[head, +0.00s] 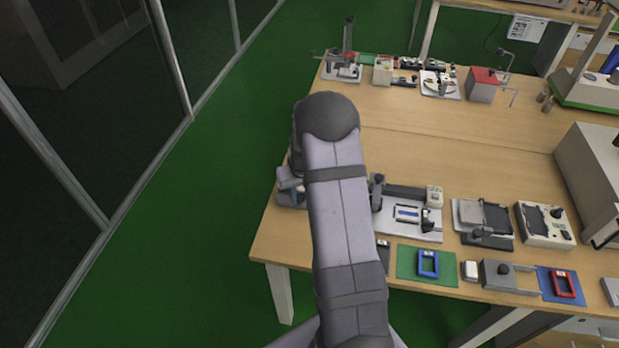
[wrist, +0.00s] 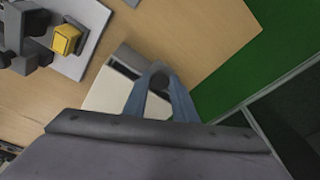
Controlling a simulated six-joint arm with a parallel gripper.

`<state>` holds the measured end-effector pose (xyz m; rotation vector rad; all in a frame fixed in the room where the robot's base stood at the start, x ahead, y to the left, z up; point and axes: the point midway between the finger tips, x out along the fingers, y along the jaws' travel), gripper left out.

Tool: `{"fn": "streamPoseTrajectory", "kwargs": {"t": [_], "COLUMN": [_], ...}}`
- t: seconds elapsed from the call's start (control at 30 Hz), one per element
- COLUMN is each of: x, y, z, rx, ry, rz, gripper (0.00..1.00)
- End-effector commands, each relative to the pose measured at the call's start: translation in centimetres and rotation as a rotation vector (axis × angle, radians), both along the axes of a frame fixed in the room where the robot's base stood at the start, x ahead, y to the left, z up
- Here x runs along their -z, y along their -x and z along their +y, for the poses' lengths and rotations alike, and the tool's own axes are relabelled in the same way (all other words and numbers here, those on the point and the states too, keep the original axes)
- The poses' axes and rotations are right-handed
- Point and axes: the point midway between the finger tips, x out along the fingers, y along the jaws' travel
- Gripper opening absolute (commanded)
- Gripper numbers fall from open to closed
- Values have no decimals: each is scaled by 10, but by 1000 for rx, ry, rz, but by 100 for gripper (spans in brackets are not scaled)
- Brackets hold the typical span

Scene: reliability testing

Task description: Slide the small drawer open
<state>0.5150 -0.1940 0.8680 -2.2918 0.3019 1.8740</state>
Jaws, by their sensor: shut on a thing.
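My gripper (wrist: 159,79) shows in the wrist view, its two blue fingers shut on a rounded grey handle (wrist: 158,70). The handle is at the end of a pale box-like unit (wrist: 105,92) with a dark slot along its top, which looks like the small drawer. The fingers and wrist body cover part of it, so I cannot tell how far it is open. In the head view my arm hides most of this spot; only a blue-grey part shows at the table's left edge.
The wooden table (head: 410,150) ends close by, with green floor (head: 225,180) beyond its left edge. In the wrist view a yellow block (wrist: 66,40) sits on a pale plate beside dark fixtures. Several devices, a green mat (head: 408,266) and a blue mat (head: 548,278) lie to the right.

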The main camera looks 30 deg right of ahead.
Motion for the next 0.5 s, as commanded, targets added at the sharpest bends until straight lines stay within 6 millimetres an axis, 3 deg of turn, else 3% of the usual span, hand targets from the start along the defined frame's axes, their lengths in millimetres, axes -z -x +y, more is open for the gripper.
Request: {"fn": "streamPoseTrajectory", "kwargs": {"t": [0.5], "x": [-1], "y": [30], "z": [31], "rx": [-1], "ry": [0], "rz": [1], "gripper": [14]}}
